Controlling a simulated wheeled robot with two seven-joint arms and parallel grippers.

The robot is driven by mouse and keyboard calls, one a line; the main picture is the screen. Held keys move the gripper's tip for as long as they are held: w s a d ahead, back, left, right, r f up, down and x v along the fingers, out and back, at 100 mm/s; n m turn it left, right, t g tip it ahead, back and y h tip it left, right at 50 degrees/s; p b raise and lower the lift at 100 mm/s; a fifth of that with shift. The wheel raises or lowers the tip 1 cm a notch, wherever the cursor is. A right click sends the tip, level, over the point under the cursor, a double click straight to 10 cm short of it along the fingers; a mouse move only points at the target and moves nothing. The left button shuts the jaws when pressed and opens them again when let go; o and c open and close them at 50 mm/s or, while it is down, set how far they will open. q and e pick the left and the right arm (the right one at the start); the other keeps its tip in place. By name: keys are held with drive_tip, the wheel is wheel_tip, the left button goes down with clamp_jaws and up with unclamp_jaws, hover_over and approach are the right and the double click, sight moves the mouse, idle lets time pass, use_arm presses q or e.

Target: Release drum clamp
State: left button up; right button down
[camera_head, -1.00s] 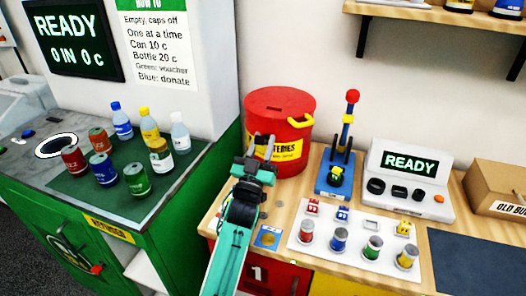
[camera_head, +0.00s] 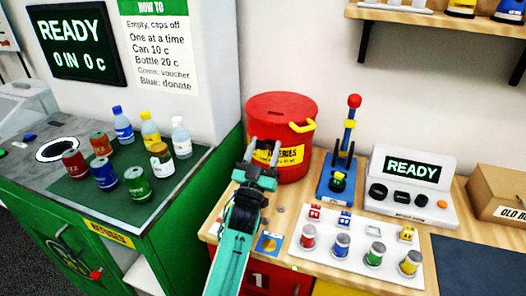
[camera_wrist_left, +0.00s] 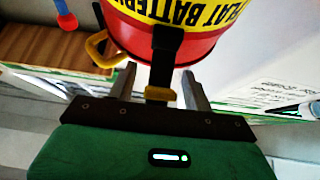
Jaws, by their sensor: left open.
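The red drum (camera_head: 282,108) stands at the back left of the wooden bench, with a yellow label and a yellow handle (camera_head: 302,126) at its upper right. In the left wrist view the drum (camera_wrist_left: 195,48) appears upside down. A dark upright strap or latch (camera_wrist_left: 166,55) with a yellow-brown end (camera_wrist_left: 160,93) shows against its side; I take it for the clamp. My left gripper (camera_head: 262,150) is open in front of the drum. In the wrist view its fingers (camera_wrist_left: 160,88) lie on either side of the yellow-brown end; contact is unclear. My right gripper is out of view.
A blue stand with a red-knobbed lever (camera_head: 349,125) is right of the drum. A white tray (camera_head: 325,263) holds several small cans. A READY console (camera_head: 409,185) and cardboard box (camera_head: 497,195) stand further right. A green machine (camera_head: 170,235) borders the left.

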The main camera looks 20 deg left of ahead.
use_arm(q)
drive_tip(key=shift+s+f, duration=0.15)
drive_tip(key=shift+f, duration=0.05)
drive_tip(key=s+b, duration=0.2)
drive_tip(key=s, duration=1)
drive_tip(key=shift+s+a+f, duration=0.15)
drive_tip(key=shift+s+a, duration=0.05)
drive_tip(key=shift+s, duration=0.15)
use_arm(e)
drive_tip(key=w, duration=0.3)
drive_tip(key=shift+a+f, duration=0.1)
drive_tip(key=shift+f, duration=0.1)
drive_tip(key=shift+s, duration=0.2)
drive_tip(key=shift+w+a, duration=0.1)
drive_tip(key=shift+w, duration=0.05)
